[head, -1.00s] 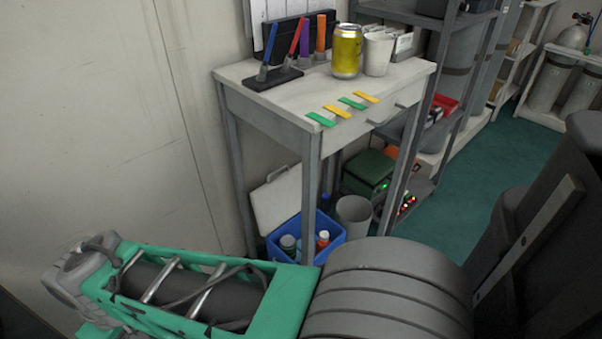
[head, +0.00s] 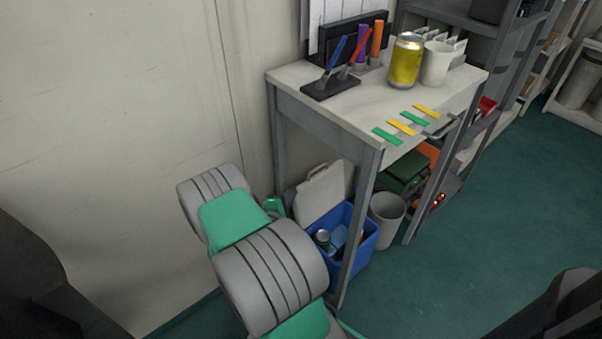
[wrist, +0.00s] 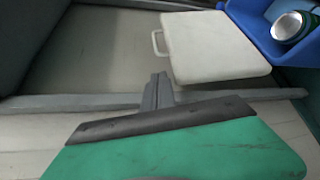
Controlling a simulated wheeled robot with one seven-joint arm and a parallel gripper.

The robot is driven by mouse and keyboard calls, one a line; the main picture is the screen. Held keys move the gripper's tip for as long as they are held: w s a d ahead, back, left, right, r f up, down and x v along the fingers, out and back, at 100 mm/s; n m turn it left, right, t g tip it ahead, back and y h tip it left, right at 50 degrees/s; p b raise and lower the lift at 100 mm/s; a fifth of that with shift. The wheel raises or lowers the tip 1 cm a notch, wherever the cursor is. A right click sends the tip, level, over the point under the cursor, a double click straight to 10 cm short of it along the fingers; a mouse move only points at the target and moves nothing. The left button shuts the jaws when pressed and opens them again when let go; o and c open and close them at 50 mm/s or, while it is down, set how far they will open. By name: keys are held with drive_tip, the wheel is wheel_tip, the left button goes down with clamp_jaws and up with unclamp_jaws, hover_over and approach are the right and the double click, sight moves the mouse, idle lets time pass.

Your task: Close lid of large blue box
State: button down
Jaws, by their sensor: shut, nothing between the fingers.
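In the head view my arm hides the fingers.
The table (head: 325,108) stands over the box, with a leg (head: 357,225) in front of it. A grey bin (head: 387,217) is right of the box. On the table are a yellow can (head: 405,62), a white cup (head: 436,64) and markers. Floor at right is clear.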

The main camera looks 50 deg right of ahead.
sight(301, 183)
drive_tip(key=b+x, duration=0.2)
drive_tip(key=x, duration=0.7)
drive_tip(key=shift+f+b, duration=0.1)
drive_tip(key=shift+b, duration=0.2)
drive_tip(key=shift+w+d, duration=0.2)
drive_tip(key=shift+d, duration=0.2)
drive_tip(key=shift+s+a, duration=0.1)
